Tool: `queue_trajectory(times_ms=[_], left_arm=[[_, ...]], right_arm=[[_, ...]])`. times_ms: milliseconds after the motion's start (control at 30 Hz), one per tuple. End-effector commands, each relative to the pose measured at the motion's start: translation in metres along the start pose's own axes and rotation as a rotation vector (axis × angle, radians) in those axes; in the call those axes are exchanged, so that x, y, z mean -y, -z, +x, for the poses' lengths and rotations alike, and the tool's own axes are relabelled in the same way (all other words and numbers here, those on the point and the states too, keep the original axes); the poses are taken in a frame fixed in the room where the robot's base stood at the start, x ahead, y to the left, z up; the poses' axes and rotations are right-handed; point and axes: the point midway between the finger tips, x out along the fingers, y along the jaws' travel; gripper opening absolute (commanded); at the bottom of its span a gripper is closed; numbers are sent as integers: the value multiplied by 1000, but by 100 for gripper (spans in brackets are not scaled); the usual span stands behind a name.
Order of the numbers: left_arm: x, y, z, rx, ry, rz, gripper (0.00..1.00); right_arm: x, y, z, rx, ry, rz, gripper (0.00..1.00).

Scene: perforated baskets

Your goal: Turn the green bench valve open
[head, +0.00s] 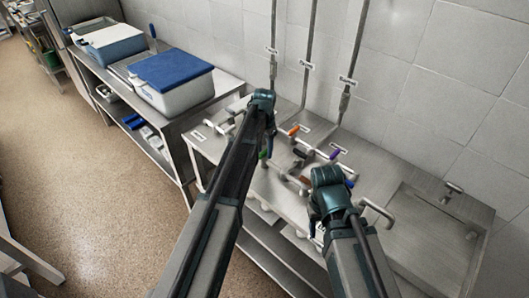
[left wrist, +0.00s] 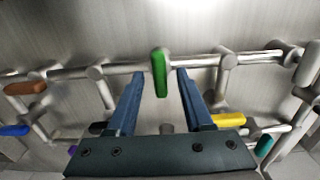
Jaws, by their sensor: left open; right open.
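The green valve handle (left wrist: 160,70) sits on a grey pipe and points down across it in the left wrist view. My left gripper (left wrist: 160,80) is open, with one blue finger on each side of the handle and a visible gap on both sides. In the head view a bit of the green handle (head: 263,154) shows beside my left arm, which hides most of it. My left gripper (head: 268,140) is mostly hidden there. My right gripper (head: 312,225) is open and empty at the front edge of the steel bench (head: 385,170).
Other handles stand close by: brown (left wrist: 25,88), blue (left wrist: 14,130), yellow (left wrist: 229,120) and teal (left wrist: 264,145). An orange handle (head: 293,130) and a purple handle (head: 335,154) show on the bench. A sink (head: 430,235) lies right; a blue-lidded cooler (head: 172,80) stands left.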

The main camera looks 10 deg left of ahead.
Motion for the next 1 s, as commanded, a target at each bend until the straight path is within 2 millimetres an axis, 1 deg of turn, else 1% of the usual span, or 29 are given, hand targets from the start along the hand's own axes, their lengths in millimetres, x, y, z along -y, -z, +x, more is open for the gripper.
queue_trajectory(times_ms=[100,133,267,300,367,400,767,1000], left_arm=[[0,0,-1,0,0,0,51],[0,0,-1,0,0,0,49],[0,0,-1,0,0,0,26],[0,0,-1,0,0,0,19],[0,0,-1,0,0,0,8],[0,0,-1,0,0,0,1],[0,0,-1,0,0,-9,0],[0,0,-1,0,0,-103,0]], right_arm=[[0,0,-1,0,0,0,50],[0,0,-1,0,0,0,50],[0,0,-1,0,0,0,50],[0,0,-1,0,0,0,50],[0,0,-1,0,0,0,50],[0,0,-1,0,0,0,50],[0,0,-1,0,0,0,50],[0,0,-1,0,0,0,50]])
